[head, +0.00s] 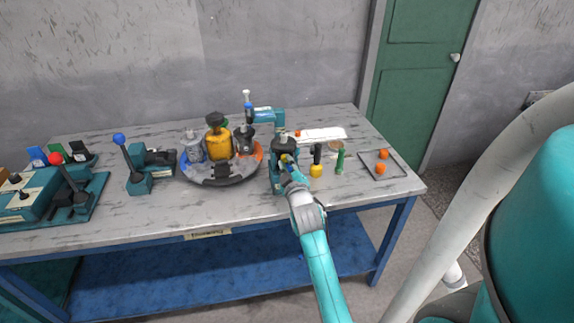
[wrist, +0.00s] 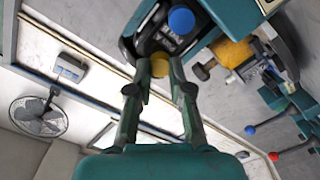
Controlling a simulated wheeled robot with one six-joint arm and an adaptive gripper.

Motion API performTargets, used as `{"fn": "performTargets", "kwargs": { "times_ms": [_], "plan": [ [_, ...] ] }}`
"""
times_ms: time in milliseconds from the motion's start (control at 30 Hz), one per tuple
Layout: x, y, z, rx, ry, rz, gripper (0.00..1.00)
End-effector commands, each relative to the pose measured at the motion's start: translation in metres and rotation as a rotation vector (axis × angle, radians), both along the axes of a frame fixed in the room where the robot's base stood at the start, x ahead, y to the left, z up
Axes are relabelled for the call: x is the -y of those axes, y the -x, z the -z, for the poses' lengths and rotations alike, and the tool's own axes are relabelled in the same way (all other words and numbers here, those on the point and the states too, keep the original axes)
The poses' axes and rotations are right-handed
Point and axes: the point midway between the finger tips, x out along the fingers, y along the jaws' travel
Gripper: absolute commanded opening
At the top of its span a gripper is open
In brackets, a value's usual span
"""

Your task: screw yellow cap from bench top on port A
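The hydraulic motor (head: 279,178) is a dark teal block with a black top, standing right of the middle of the bench. In the wrist view its housing (wrist: 130,46) fills the top centre, with a round blue cap (wrist: 181,20) on it. The yellow cap (wrist: 160,65) sits between my fingertips at the motor's near side; a bit of yellow also shows there in the head view (head: 284,157). My gripper (wrist: 160,70) appears closed around this cap, one finger on each side. The port behind the cap is hidden, so how it is seated cannot be seen.
Right of the motor stand a black-and-yellow item (head: 316,170) and a green one (head: 340,162). A tray (head: 396,171) holds orange pieces. A round carousel (head: 222,178) with several units is close on the left. Lever units (head: 139,180) stand farther left.

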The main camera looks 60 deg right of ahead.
Motion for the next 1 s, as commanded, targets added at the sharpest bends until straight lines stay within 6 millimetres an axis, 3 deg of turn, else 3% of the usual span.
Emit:
{"fn": "performTargets", "kwargs": {
  "times_ms": [333, 733, 1000],
  "plan": [
    [0.0006, -0.0004, -0.0003, 0.014, -0.012, 0.0, 0.0],
    [0.0015, -0.001, -0.0005, 0.324, -0.28, 0.001, 0.0],
    [0.0017, -0.0011, -0.0006, 0.381, -0.33, 0.001, 0.0]
  ]
}}
